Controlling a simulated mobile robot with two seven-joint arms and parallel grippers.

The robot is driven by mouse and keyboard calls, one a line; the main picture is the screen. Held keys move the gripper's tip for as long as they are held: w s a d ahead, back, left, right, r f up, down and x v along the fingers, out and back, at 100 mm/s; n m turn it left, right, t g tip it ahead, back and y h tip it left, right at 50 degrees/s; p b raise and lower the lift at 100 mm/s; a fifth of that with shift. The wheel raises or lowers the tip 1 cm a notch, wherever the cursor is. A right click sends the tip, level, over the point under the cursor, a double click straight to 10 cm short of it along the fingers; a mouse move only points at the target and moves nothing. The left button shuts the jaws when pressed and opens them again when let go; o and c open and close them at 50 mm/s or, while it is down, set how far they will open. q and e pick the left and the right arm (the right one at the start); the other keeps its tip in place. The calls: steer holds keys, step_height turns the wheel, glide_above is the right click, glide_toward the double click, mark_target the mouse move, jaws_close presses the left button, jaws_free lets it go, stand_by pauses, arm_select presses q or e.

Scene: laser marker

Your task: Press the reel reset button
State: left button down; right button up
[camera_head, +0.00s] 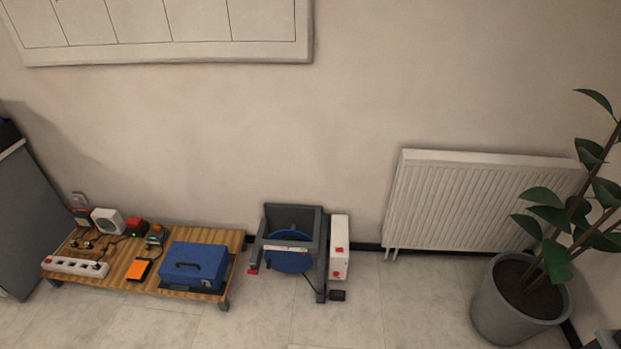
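A blue reel (291,262) sits in a dark grey frame (316,262) on the floor against the wall. A white box (339,257) is at the frame's right side, with a small red button-like spot (339,250) on it. A red part (253,271) sticks out at the frame's lower left. I cannot tell from the picture which red part is the reset button. Neither of my grippers is in view.
A low wooden table (232,240) left of the reel carries a blue case (196,266), a white power strip (75,266) and several small devices. A radiator (470,205) and a potted plant (510,310) stand to the right. Floor in front of the reel is clear.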

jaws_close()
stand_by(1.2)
